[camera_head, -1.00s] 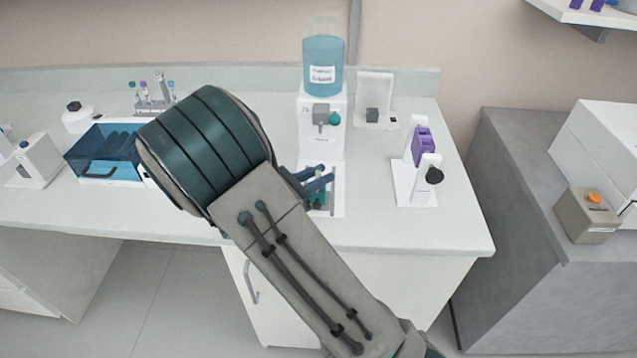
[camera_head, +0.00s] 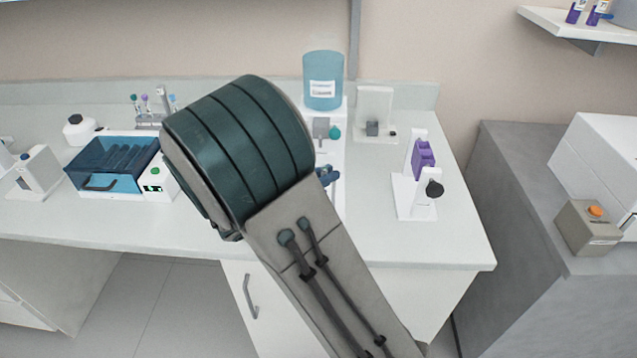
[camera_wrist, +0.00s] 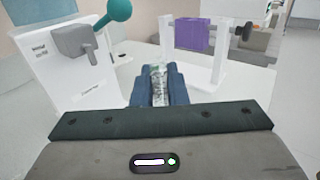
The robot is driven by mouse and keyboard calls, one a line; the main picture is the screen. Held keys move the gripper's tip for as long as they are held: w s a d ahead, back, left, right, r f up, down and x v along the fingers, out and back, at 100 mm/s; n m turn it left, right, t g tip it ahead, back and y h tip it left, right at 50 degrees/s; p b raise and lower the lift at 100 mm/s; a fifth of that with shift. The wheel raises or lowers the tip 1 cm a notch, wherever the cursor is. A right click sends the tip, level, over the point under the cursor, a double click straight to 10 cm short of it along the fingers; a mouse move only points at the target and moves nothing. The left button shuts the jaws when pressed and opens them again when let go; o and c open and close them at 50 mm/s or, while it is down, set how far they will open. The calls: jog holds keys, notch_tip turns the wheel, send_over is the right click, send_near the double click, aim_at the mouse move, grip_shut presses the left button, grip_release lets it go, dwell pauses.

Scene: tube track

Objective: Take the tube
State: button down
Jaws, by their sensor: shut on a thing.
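The tube (camera_wrist: 158,88) shows in the wrist view as a small clear piece with white and greenish markings between my blue fingers. My gripper (camera_wrist: 158,73) is shut on it, with one finger on each side. Much of the tube is hidden by the fingers and the gripper body. In the head view my forearm hides the tube, and only a bit of the blue fingers (camera_head: 328,176) shows in front of the dispenser.
A white dispenser with a blue bottle (camera_head: 323,80) stands behind my gripper. A white stand with a purple block (camera_head: 423,158) is on the right. A blue-lidded box (camera_head: 112,165) and a tube rack are on the left. The front right counter (camera_head: 440,238) is clear.

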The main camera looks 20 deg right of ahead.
jog(key=s+d+r, duration=0.6)
jog(key=s, duration=0.1)
jog(key=shift+s+d, duration=0.35)
